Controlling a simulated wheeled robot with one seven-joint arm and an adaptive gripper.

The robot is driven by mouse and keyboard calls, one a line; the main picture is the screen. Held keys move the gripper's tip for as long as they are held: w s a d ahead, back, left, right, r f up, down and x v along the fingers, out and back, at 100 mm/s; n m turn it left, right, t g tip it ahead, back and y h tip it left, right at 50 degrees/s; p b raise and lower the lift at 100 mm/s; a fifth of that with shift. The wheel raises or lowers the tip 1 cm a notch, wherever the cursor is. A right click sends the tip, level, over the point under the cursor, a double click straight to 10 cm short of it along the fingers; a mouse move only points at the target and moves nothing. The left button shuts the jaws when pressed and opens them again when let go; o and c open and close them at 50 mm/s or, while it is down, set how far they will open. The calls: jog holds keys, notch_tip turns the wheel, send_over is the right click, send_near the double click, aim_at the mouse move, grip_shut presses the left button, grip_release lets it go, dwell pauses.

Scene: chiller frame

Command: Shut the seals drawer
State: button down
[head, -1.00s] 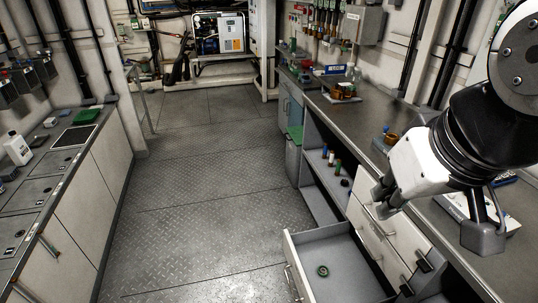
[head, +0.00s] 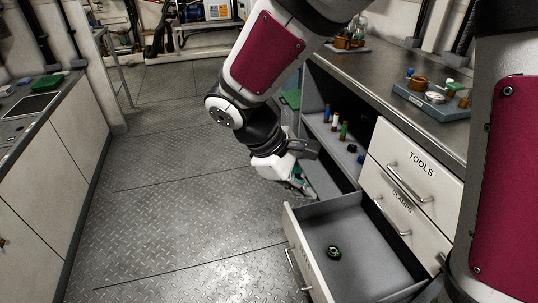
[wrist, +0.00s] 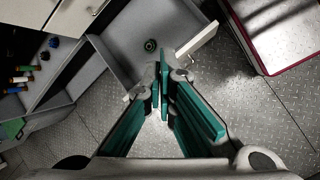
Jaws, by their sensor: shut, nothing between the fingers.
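The open drawer (head: 375,262) is pulled out below the tools drawer (head: 415,165) and the clamps drawer (head: 405,212), which are both shut. Its label is not readable from here. A small dark ring (head: 334,252) lies on its floor. The drawer front (head: 297,245) faces left, with a bar handle (head: 297,270). My gripper (head: 304,188) is shut and empty, just beyond the drawer's far front corner. In the wrist view, its teal fingers (wrist: 161,80) point at the drawer (wrist: 132,30), overlapping its near edge; I cannot tell whether they touch.
An open shelf bay (head: 335,150) with several small bottles is beside the drawers. The bench top (head: 375,90) above holds a blue-grey tray (head: 432,103) of parts. The metal floor (head: 190,220) left of the drawer is clear. Cabinets (head: 70,150) line the left side.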

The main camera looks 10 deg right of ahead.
jog(key=w+a+f+n+h+b, duration=0.1)
jog(key=w+a+f+n+b, duration=0.15)
jog(key=f, duration=0.35)
jog(key=w+a+f+n+b, duration=0.1)
jog(key=f+b, duration=0.2)
jog(key=f, duration=0.3)
jog(key=w+a+f+n+h+b, duration=0.1)
jog(key=a+f+b, duration=0.1)
jog(key=f, duration=0.4)
jog(key=n+t+h+b, duration=0.1)
jog(key=n+b, duration=0.3)
jog(key=b, duration=0.7)
send_near(304, 255)
jog(key=shift+a+f+x, duration=0.1)
jog(key=shift+x, duration=1.25)
jog(key=shift+a+f+x, duration=0.15)
jog(key=shift+x, duration=1.15)
jog(key=shift+w, duration=0.1)
